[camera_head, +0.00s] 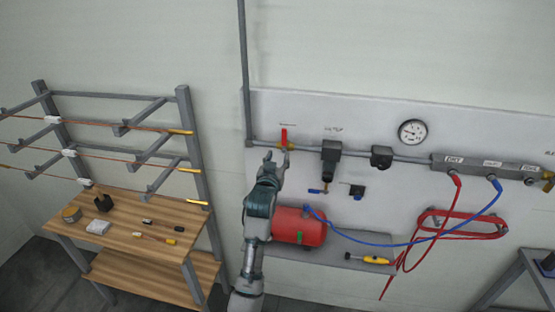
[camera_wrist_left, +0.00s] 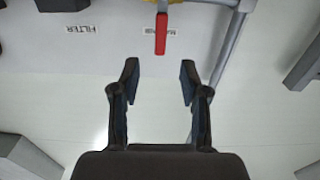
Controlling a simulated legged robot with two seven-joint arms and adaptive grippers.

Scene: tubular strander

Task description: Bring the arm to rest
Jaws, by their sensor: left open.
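My left arm (camera_head: 258,215) reaches up in the middle of the head view. Its gripper (camera_head: 276,158) is open and empty, just below a red valve handle (camera_head: 284,136) on the wall pipe. In the left wrist view the two fingers of the gripper (camera_wrist_left: 159,82) stand apart with only pale wall between them. The red handle (camera_wrist_left: 161,33) lies beyond the fingertips there, apart from them as far as I can tell. In the head view the handle points up from a yellow valve body. My right gripper shows in neither view.
A grey panel carries a pressure gauge (camera_head: 412,132), a manifold (camera_head: 480,165) and blue and red hoses. A red tank (camera_head: 299,226) sits on a shelf right of my arm. A wooden bench (camera_head: 120,243) with a rod rack (camera_head: 190,140) stands at left.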

